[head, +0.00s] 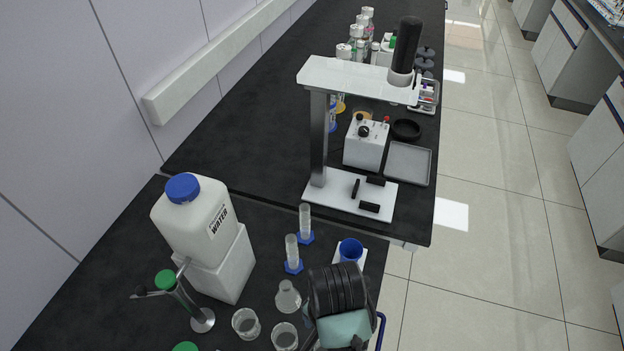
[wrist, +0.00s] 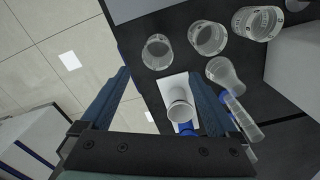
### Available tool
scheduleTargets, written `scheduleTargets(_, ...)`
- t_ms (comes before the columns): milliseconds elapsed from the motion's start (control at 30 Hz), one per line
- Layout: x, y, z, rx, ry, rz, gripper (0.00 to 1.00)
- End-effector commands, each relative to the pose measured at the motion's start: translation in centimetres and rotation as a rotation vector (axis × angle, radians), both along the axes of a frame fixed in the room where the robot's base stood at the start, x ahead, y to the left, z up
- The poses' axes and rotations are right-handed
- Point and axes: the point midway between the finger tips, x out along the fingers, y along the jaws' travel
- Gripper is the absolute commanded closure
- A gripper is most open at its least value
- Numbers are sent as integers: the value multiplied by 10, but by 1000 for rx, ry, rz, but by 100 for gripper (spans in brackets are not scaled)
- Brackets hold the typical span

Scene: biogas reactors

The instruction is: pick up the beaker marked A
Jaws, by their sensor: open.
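Clear glass beakers stand on the dark bench; no letter A can be read on any of them. In the head view, one beaker (head: 245,322) is at the bottom and another beaker (head: 284,336) is to its right. The wrist view shows a beaker (wrist: 158,52) beyond my fingertips, a second beaker (wrist: 207,38) to its right and a larger beaker (wrist: 257,22) at the upper right. My gripper (wrist: 159,74) is open, with nothing held between its fingers. In the head view my wrist hides the fingertips.
A conical flask (head: 288,298) and two blue-footed cylinders (head: 305,222) (head: 292,254) stand near the beakers. A white water container (head: 197,219) stands on a block at left. A stand (head: 318,140) rises behind.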

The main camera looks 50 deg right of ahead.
Motion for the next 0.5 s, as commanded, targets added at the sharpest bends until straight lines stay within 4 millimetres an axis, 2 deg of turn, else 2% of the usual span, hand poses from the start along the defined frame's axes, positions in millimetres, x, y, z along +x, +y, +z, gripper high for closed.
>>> scheduleTargets(200, -2, 1, -42, 4, 4, 0, 5)
scheduleTargets(300, -1, 1, -56, 2, 2, 0, 5)
scheduleTargets(500, 0, 1, -69, 0, -1, 1, 5)
